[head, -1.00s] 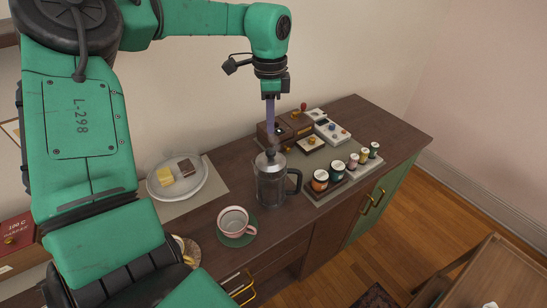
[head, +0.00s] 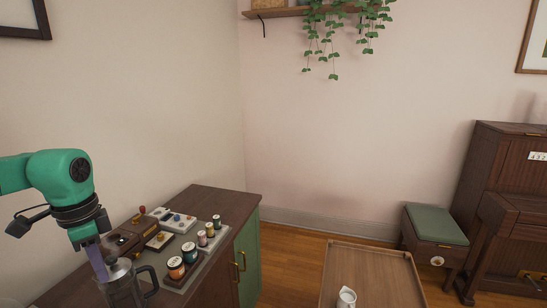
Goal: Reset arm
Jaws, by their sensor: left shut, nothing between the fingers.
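My left arm comes in from the left edge in the head view. Its gripper (head: 97,262) points down over the sideboard (head: 222,204), close above the French press (head: 124,283) at the lower left. The gripper is shut, with nothing held. Whether the fingertips touch the press lid I cannot tell. The press is cut off by the bottom edge of the picture. My right gripper is not in view.
Several small jars (head: 190,252) stand on the sideboard right of the press, with a wooden box (head: 124,242) behind. A wooden tray table (head: 378,268) holding a small white pitcher (head: 346,299) stands lower right. A green-topped stool (head: 436,225) and piano (head: 500,190) stand far right.

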